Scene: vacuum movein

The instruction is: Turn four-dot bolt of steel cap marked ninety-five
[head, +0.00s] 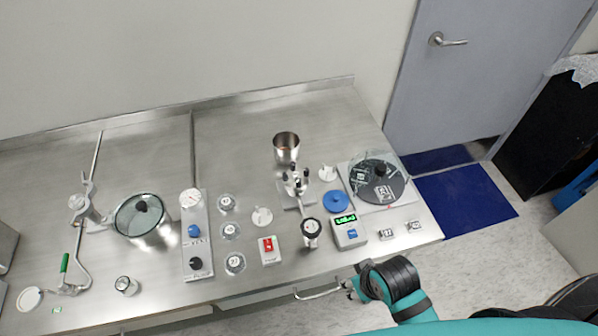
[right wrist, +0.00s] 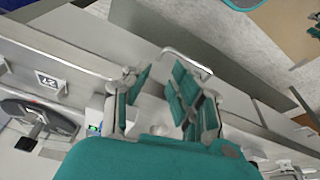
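Several small round steel caps stand in a column on the steel bench: an upper one (head: 227,203), a middle one (head: 231,230) and a lower one (head: 235,263). Each has a pale round label. The numbers and any bolt dots are too small to read, so I cannot tell which is marked ninety-five. My right gripper (head: 350,289) is low at the bench's front edge, beside a metal bar handle (head: 318,294). In the right wrist view, the right gripper (right wrist: 162,95) has its teal-padded fingers apart with nothing between them. My left gripper is not in view.
A control box with knobs (head: 195,235) and a glass-lidded pot (head: 148,222) stand left of the caps. A red-switch box (head: 269,250), a green-display box (head: 348,231), a steel cup (head: 286,148) and a dark disc plate (head: 377,181) stand to the right. The back of the bench is clear.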

